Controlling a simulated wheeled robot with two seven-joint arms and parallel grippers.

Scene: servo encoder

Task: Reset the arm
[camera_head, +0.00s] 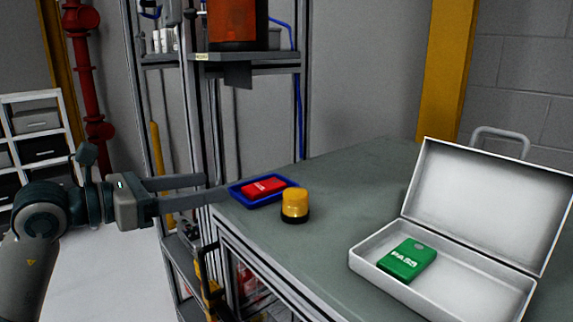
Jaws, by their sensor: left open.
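My left gripper (204,188) comes in from the left and points right. Its two fingers are apart with nothing between them. The fingertips are just left of a blue tray (284,180) at the table's left corner. A red box-like item (263,187) with pale lettering lies in the tray. A green item (407,259) lettered like "PASS" lies in an open white case (473,270) on the right of the table. My right gripper is not in view.
A yellow beacon with a dark base (295,205) stands on the grey table (345,204) beside the tray. A metal rack (250,67) stands behind the table's left corner. The mid-table surface is mostly clear. A drawer shelf (37,121) stands at far left.

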